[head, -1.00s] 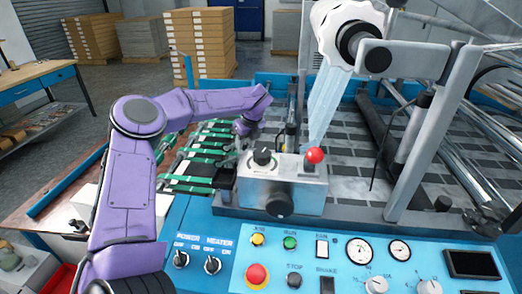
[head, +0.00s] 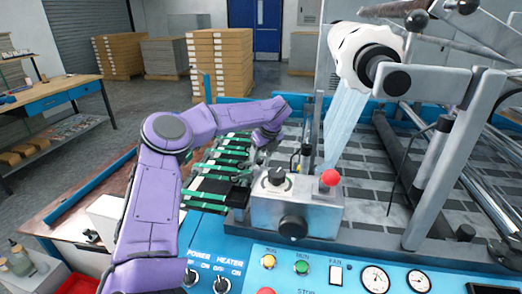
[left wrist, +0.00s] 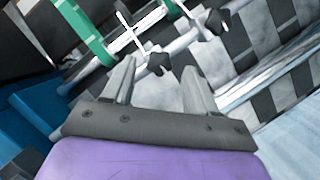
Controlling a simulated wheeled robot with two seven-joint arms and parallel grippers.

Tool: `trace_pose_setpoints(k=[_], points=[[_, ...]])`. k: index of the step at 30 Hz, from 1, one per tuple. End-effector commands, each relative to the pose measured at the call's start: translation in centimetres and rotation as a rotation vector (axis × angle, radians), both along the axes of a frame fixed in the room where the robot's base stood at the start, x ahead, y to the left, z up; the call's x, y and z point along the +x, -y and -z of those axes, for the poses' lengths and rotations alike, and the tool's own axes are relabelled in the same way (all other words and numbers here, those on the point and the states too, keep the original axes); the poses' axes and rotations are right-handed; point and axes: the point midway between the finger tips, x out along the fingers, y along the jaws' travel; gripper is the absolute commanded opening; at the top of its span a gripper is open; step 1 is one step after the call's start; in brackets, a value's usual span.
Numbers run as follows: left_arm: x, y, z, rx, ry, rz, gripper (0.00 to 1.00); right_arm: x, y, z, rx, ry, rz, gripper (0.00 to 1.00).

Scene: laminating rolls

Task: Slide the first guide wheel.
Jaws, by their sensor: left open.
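My left gripper (head: 266,139) hangs over the green belts and the grey-patterned bed of the laminating machine; its fingertips are too small to make out in the head view. In the left wrist view the left gripper (left wrist: 160,68) is open, its two grey fingers apart. A small dark wheel-like piece (left wrist: 158,63) shows between and just beyond the fingertips; I cannot tell whether they touch it. A second dark piece (left wrist: 214,22) is farther up to the right. Either may be a guide wheel. A metal rod (left wrist: 90,70) runs near them. My right gripper is out of view.
A grey control box (head: 296,208) with a red knob (head: 330,177) stands right of and nearer than the gripper. Green belts (head: 215,170) lie to its left. A white roll (head: 362,50) hangs at the upper right. The blue panel (head: 345,250) lies in front.

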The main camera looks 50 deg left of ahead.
Motion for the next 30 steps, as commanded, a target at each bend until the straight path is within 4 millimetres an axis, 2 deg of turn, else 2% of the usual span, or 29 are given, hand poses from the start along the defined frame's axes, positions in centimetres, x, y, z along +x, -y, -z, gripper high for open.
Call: trace_pose_setpoints(k=[6,12,30], points=[[-0.2,2.1,-4.7,0.004,0.004,0.002,0.58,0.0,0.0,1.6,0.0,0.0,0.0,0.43],[-0.4,3.1,-7.5,0.002,0.002,0.002,0.58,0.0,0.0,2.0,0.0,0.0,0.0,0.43],[-0.4,3.3,-7.9,0.001,-0.001,0.002,0.58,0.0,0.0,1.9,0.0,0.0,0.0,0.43]])
